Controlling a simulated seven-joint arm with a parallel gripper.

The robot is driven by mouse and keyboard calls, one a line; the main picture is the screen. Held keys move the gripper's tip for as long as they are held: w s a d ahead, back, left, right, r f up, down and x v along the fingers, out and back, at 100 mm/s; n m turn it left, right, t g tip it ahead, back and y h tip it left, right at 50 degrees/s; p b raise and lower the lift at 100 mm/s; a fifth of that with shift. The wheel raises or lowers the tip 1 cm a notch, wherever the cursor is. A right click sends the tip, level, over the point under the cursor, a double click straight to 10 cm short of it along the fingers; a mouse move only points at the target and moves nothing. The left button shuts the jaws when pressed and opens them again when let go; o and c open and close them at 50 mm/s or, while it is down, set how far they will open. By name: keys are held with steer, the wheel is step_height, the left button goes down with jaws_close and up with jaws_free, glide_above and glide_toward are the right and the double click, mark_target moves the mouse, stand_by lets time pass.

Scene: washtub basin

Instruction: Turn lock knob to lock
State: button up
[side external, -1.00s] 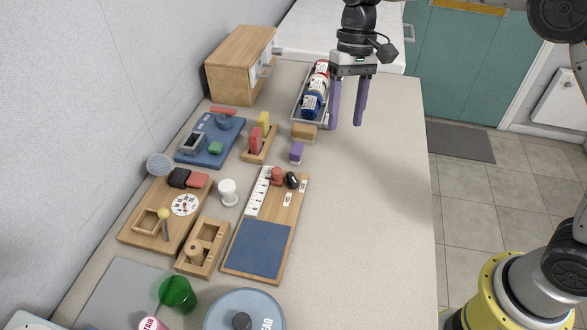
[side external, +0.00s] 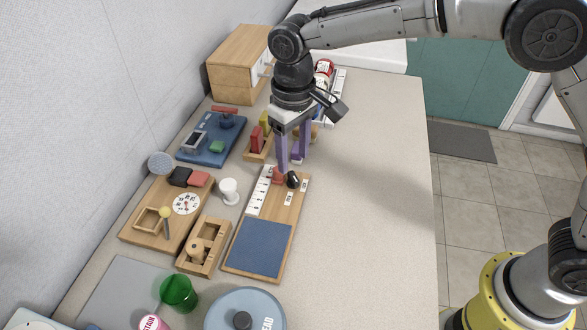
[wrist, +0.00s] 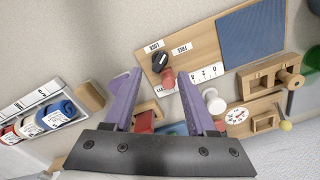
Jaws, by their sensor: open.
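The black lock knob (side external: 292,179) sits at the far end of a wooden board (side external: 272,219), beside a red knob (side external: 277,175). In the wrist view the black knob (wrist: 160,61) lies near labels reading LOCK (wrist: 152,46) and FREE (wrist: 181,48); its pointer angle is hard to read. The red knob (wrist: 168,78) is just beside it. My gripper (side external: 289,164) is open, with purple fingers pointing down above the board's far end, close to the knobs. In the wrist view the gripper (wrist: 160,88) has nothing between its fingers.
A blue pad (side external: 262,248) covers the board's near part. A white spool-shaped piece (side external: 229,191), a dial board (side external: 166,214) and a wooden block with a round knob (side external: 204,245) stand to the left. The counter to the right is clear.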

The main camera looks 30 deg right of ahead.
mark_target(294, 176)
steer(key=shift+f, duration=2.5)
